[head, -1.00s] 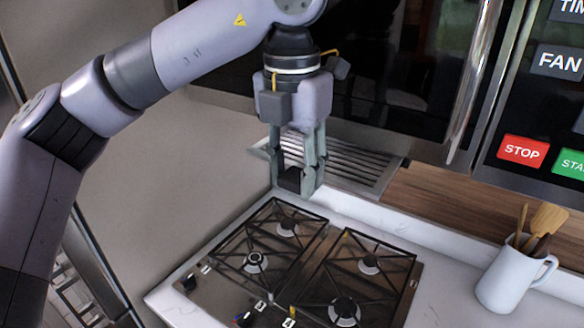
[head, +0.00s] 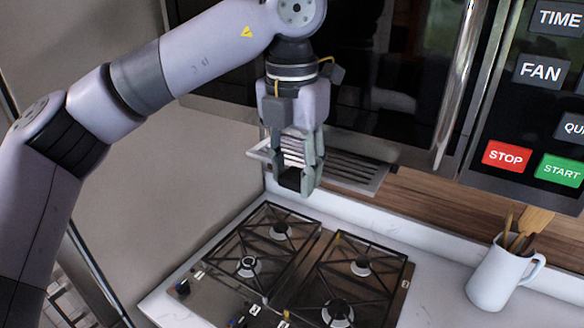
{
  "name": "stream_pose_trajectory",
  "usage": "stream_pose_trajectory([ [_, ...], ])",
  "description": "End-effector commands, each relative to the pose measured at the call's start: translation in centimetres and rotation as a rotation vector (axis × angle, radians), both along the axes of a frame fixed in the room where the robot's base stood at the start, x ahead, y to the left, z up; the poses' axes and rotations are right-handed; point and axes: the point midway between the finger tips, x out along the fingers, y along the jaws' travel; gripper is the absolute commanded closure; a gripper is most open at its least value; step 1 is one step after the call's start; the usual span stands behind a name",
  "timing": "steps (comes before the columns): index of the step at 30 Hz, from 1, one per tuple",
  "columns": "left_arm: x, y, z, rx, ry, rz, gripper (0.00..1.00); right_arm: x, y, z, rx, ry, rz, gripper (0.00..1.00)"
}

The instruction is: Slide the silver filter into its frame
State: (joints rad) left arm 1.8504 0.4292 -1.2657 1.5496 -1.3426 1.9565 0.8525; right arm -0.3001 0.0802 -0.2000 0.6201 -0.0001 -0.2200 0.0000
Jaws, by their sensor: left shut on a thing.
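The silver filter (head: 358,169) is a flat slatted metal panel below the dark microwave, near its underside. My left gripper (head: 291,188) points down at the filter's left part and is shut on it; the fingers hide part of the slats. A short left edge of the filter shows to the left of the fingers, and its longer part reaches to the right. The frame is not clearly visible, and I cannot tell whether the filter touches it. My right gripper is not in view.
A gas hob (head: 290,270) with black grates lies below the gripper on the white counter (head: 437,270). A white jug (head: 500,278) with wooden utensils stands at the right. The microwave (head: 390,75) with its vertical handle is close behind the gripper.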

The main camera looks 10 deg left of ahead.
Motion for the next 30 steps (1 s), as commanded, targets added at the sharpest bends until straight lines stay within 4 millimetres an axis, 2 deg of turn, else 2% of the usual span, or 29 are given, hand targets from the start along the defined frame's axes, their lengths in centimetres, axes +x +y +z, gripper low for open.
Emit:
stream_pose_trajectory([
  [8, 0.67, -0.26, 0.08, -0.001, 0.000, 0.000, 0.96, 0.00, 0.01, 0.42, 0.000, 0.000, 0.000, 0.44],
  [9, 0.73, -0.28, 0.06, -0.001, 0.000, 0.000, 0.63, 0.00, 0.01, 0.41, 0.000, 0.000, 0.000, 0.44],
  [19, 0.69, -0.25, 0.02, 0.000, -0.001, 0.000, 0.41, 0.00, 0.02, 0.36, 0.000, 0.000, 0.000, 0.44],
  [30, 0.68, -0.24, 0.35, 0.000, 0.000, 0.000, 0.40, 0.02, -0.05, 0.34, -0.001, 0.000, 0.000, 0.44],
])
